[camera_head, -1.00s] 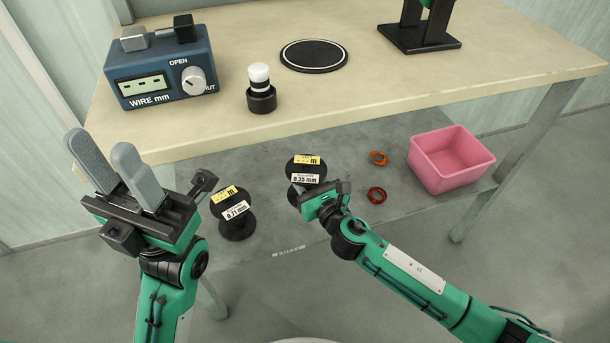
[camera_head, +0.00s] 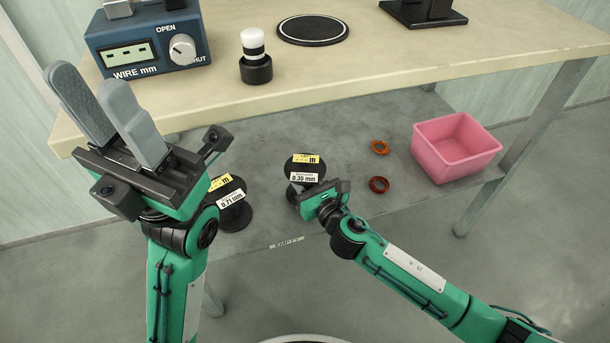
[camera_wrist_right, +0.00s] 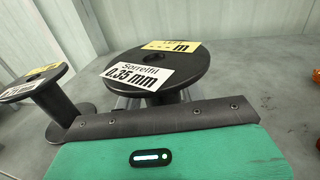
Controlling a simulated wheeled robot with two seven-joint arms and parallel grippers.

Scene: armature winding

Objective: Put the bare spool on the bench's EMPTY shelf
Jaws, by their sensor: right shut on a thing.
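A black spool (camera_head: 305,170) with a yellow patch and a white "0.35 mm" label on its top flange is at the lower shelf (camera_head: 345,125) of the bench. My right gripper (camera_head: 303,195) is shut on it from the near side. The same spool fills the middle of the right wrist view (camera_wrist_right: 155,72); its core is mostly hidden there, and its lower end is hidden. A second black spool (camera_head: 232,205), labelled 0.71 mm, stands left of it; its core looks bare in the right wrist view (camera_wrist_right: 55,103). My left gripper (camera_head: 88,80) is open and empty, left of the shelf.
A pink bin (camera_head: 455,150) and two rings, orange (camera_head: 380,147) and dark red (camera_head: 379,184), lie right on the shelf. A small label (camera_head: 287,243) on the shelf's front edge is unreadable. Above, the benchtop (camera_head: 365,70) carries a wire gauge (camera_head: 150,55) and a black-and-white post (camera_head: 255,58).

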